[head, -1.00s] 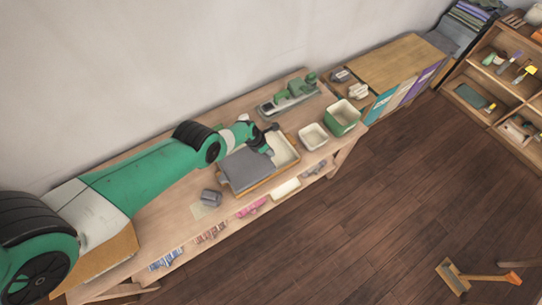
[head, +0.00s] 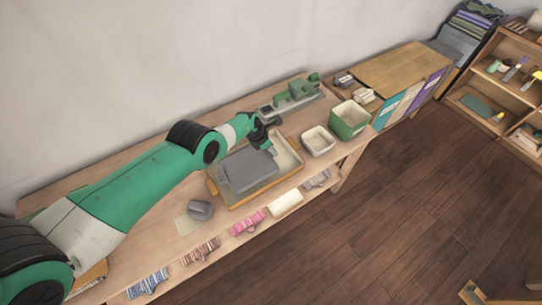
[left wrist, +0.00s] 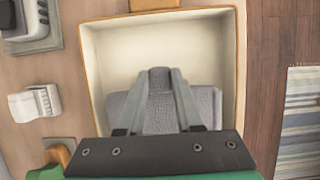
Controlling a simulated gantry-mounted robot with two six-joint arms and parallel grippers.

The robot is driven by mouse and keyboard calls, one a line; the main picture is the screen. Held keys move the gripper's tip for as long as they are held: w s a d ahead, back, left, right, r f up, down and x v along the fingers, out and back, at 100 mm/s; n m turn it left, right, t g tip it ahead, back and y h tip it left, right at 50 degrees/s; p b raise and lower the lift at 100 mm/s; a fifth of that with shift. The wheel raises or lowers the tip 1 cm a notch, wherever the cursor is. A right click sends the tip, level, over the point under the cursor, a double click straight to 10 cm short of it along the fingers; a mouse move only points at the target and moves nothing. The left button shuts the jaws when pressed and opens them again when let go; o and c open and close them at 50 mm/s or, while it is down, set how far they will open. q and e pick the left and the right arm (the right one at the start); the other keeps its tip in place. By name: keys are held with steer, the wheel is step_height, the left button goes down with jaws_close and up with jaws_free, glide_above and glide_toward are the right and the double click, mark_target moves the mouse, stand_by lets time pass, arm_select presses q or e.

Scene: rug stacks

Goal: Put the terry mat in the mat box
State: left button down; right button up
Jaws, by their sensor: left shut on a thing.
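The grey terry mat (head: 246,172) is in the mat box (head: 288,150), a shallow cream-lined tray with a wooden rim. It covers the box's left and middle part; the cream floor shows at the right. My left gripper (head: 268,146) is over the box and shut on the mat's edge. In the left wrist view, the fingers (left wrist: 160,92) pinch up a ridge of the mat (left wrist: 208,103), with the box's cream wall (left wrist: 110,55) around it. Whether the mat rests fully on the floor is hidden. My right gripper is not in view.
A grey roll (head: 200,210) lies on the table left of the box. A small white bin (head: 318,141) and a green bin (head: 350,120) stand to the right. A green tool (head: 295,93) lies behind. Rolled mats (head: 247,221) lie on the shelf below.

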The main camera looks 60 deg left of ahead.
arm_select(q)
step_height(320, 180, down, 4)
steer(key=shift+r+b, duration=0.25)
steer(key=shift+b, duration=0.9)
steer(key=shift+r, duration=0.15)
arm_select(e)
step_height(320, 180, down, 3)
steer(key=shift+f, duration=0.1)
arm_select(q)
steer(key=c, duration=0.6)
jaws_free()
